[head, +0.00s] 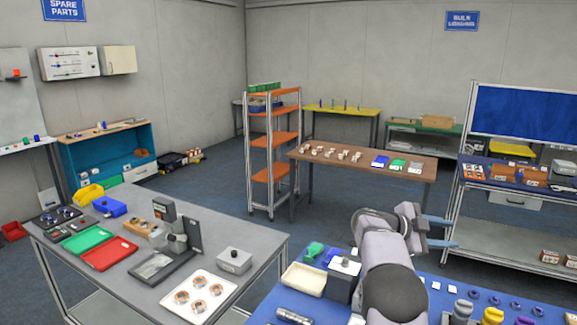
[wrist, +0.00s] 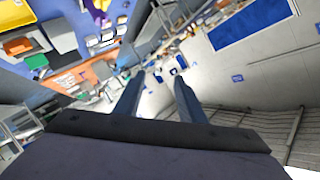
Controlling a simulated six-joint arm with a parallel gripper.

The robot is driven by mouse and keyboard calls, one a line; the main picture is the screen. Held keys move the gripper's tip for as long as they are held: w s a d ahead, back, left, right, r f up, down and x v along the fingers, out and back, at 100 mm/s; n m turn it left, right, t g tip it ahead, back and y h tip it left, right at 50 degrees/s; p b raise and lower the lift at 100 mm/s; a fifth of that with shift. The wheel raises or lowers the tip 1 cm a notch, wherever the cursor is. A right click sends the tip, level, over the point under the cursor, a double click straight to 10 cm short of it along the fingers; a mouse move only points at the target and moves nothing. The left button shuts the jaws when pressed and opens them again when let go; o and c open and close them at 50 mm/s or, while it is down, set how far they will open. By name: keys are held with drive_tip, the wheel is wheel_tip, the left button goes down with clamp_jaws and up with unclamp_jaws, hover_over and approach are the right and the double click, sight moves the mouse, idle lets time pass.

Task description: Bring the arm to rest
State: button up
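My arm rises over the blue-topped table (head: 283,299) at the bottom right of the head view. My gripper (head: 449,232) points to the right above that table, with its two bluish fingers apart and nothing visible between them. In the wrist view my gripper (wrist: 160,80) also shows two separated fingers with an empty gap. The wrist view looks out across the room and appears strongly tilted. The fingers touch nothing that I can see.
A grey table (head: 215,225) stands left, a brown table (head: 420,172) behind, and a shelf with a blue board (head: 524,112) right.

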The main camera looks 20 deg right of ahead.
drive_tip(key=w+a+r+n+t+y, duration=0.1)
drive_tip(key=w+a+n+t+y, duration=0.1)
drive_tip(key=w+a+n+t, duration=0.95)
drive_tip(key=a+f+n+y+b, duration=0.1)
drive_tip(key=a+f+n+y, duration=0.35)
drive_tip(key=a, duration=0.65)
drive_tip(key=a+f+n+y+b, duration=0.1)
drive_tip(key=a+f+n+y, duration=0.3)
drive_tip(key=a, duration=0.6)
drive_tip(key=s+a+f+n+g+y, duration=0.45)
drive_tip(key=s+a+f, duration=0.65)
drive_tip(key=s+a, duration=0.3)
drive_tip(key=s+f+n+g, duration=0.1)
drive_tip(key=s+f+g, duration=0.2)
drive_tip(key=s, duration=0.7)
drive_tip(key=s+f+n+g+b, duration=0.1)
drive_tip(key=s+f+g, duration=0.2)
drive_tip(key=s, duration=0.8)
drive_tip(key=shift+s+f, duration=0.15)
drive_tip(key=shift+f, duration=0.35)
